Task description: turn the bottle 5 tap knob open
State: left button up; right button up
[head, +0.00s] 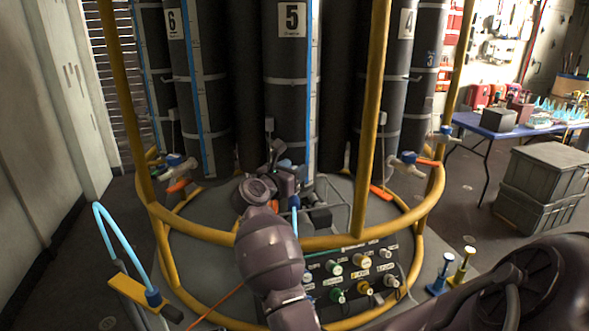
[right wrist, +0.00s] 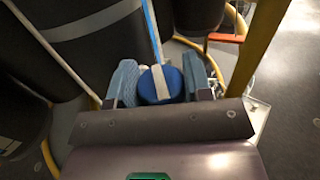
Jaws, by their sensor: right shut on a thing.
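Bottle 5 (head: 290,85), a tall black cylinder with a white "5" label, stands in the centre of the rack in the head view. My right gripper (head: 289,172) is at its lower front, and the gripper hides most of the tap there. In the right wrist view, the two blue-grey fingers of the right gripper (right wrist: 161,80) stand on either side of a round blue tap knob (right wrist: 149,91) with a pale bar across it. The gripper is shut on this knob. How far the knob is turned cannot be told. My left gripper is not in view.
Yellow rails (head: 370,110) ring the bottles. A panel of knobs (head: 350,275) is low in front. A blue hose loop (head: 115,235) stands at left, grey crates (head: 545,180) at right.

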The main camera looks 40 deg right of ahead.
jog(key=o, duration=0.9)
jog(key=shift+a, duration=0.1)
